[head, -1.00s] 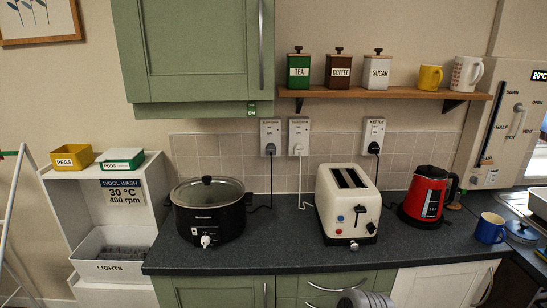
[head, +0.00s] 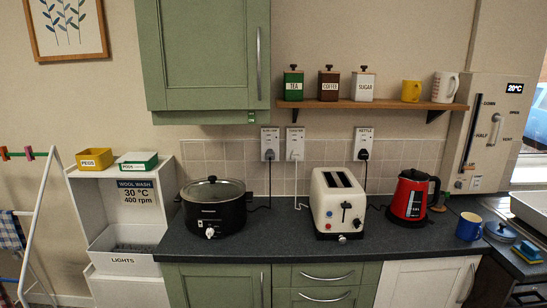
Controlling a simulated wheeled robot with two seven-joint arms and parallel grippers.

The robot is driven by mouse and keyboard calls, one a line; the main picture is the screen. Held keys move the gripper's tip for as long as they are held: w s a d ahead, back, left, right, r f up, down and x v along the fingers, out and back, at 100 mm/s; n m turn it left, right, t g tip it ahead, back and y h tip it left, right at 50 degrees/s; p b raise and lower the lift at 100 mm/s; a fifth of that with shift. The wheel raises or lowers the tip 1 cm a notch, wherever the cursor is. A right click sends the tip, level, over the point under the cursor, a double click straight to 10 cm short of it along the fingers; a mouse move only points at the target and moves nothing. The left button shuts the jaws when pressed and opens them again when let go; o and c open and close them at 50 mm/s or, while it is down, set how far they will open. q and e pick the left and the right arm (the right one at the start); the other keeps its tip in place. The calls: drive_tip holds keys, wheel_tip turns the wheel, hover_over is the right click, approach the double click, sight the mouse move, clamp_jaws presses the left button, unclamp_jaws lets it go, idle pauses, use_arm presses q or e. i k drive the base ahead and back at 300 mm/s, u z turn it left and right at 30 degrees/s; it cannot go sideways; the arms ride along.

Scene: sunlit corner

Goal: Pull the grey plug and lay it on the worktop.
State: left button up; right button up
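A white plug (head: 294,155) is in the middle socket, labelled toaster. A black plug (head: 363,154) is in the right socket, labelled kettle. The dark worktop (head: 275,236) has bare surface between the slow cooker and the toaster and along its front. Neither of my grippers is in view.
A cream toaster (head: 325,212), a red kettle (head: 408,205) and a blue mug (head: 468,227) stand on the worktop. A green cupboard (head: 207,60) and a wooden shelf (head: 380,104) with canisters and mugs hang above. A white clothes airer (head: 40,225) stands at left.

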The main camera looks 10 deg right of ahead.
sight(269, 153)
drive_tip(key=z, duration=0.15)
drive_tip(key=i, duration=1.3)
drive_tip(key=u, duration=0.65)
